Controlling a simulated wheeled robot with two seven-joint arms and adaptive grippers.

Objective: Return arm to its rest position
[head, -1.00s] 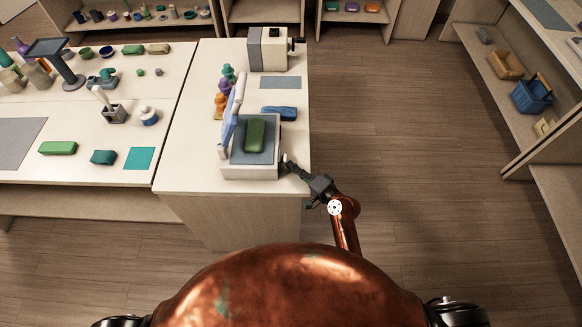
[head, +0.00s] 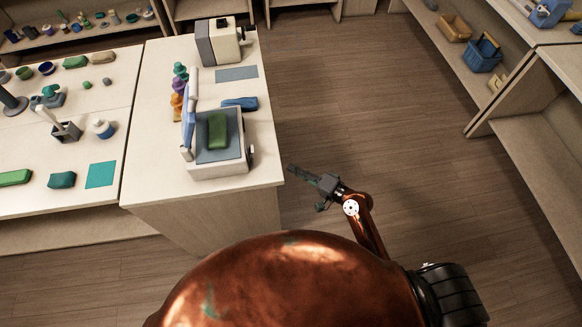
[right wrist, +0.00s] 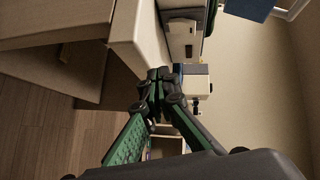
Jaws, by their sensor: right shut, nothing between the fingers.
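My right gripper (head: 306,173) is shut and empty. In the head view it is over the floor, to the right of the table's front right corner and apart from the table. It also shows in the right wrist view (right wrist: 158,76), with its fingertips together. The wax warmer (head: 219,166), a white box with a grey-blue top and an upright lid (head: 189,115) at its left, stands near the table's front edge. A green block (head: 217,130) lies on its top. My left gripper is not in view.
The table (head: 160,180) holds a blue item (head: 240,104), a grey-blue mat (head: 237,73), several coloured figures (head: 178,88) and a white-and-grey machine (head: 220,42). Shelves with a blue basket (head: 484,54) stand at the right. The floor (head: 340,100) between is clear.

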